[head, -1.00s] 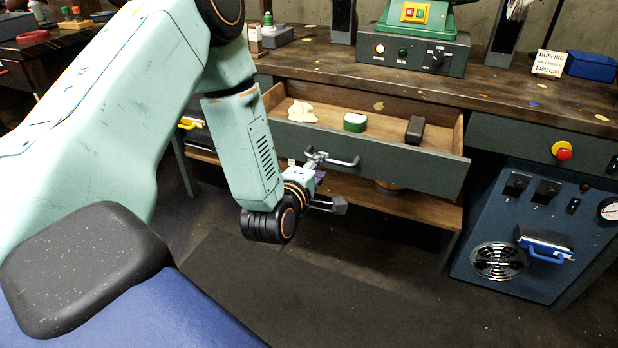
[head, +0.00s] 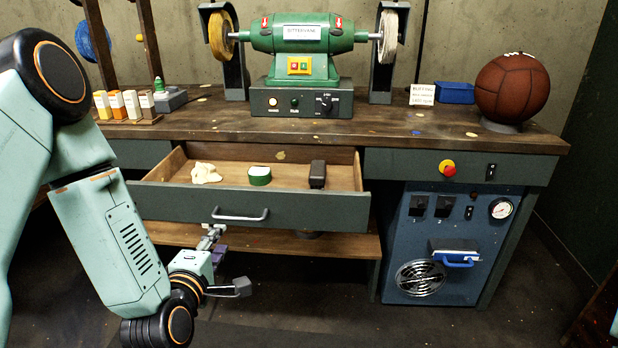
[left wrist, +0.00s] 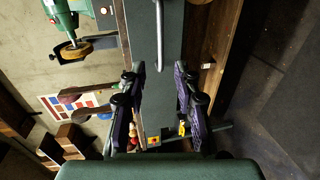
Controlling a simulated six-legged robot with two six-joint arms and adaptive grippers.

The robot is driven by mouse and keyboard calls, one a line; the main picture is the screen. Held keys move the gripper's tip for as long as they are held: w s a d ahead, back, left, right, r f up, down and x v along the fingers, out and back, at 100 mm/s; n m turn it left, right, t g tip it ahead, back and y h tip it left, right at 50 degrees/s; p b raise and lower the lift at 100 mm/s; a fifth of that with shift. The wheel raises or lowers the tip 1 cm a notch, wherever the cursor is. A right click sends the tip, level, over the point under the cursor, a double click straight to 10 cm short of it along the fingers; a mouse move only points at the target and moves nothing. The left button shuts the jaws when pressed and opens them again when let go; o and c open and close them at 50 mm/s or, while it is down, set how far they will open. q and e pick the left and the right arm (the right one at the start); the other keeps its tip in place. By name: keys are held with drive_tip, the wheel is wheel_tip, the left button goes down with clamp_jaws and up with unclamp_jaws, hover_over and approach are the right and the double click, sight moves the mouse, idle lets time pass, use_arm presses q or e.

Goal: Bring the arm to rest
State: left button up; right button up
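My left gripper (head: 229,260) is open and empty, low in front of the open drawer (head: 290,209). It is just below and left of the drawer's bar handle (head: 240,218). In the left wrist view the fingers of the left gripper (left wrist: 158,78) are spread wide, with nothing between them. The handle (left wrist: 160,38) shows beyond the fingertips, apart from them. My left arm is bent, with its forearm hanging down at the left. My right gripper is not in view.
The drawer holds a cream cloth (head: 206,172), a green tin (head: 260,176) and a dark block (head: 317,174). The bench top (head: 390,126) carries a green buffing machine (head: 300,38) and a leather ball (head: 512,87). A blue cabinet (head: 450,235) stands right. Floor in front is clear.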

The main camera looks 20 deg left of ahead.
use_arm(q)
drive_tip(key=s+d+f+m+g+h+p, duration=0.1)
drive_tip(key=s+d+f+m+g+h, duration=0.1)
drive_tip(key=s+d+f+m+g, duration=0.3)
drive_tip(key=s+d+f+m+g+h+p, duration=0.1)
drive_tip(key=s+d+f+m+g+h, duration=0.1)
drive_tip(key=s+f+m, duration=0.35)
drive_tip(key=s+d+f+m+g+p, duration=0.2)
drive_tip(key=s+m+g, duration=0.2)
drive_tip(key=s, duration=0.5)
drive_tip(key=s+d+f+m+g+p, duration=0.1)
drive_tip(key=s+f+m+g+p, duration=0.1)
drive_tip(key=s+m, duration=0.4)
drive_tip(key=s+f+g, duration=0.1)
drive_tip(key=s+g, duration=0.1)
drive_tip(key=s, duration=0.1)
drive_tip(key=shift+s+d+f+p, duration=0.25)
drive_tip(key=shift+s+d+p, duration=0.05)
drive_tip(key=shift+d+p, duration=0.1)
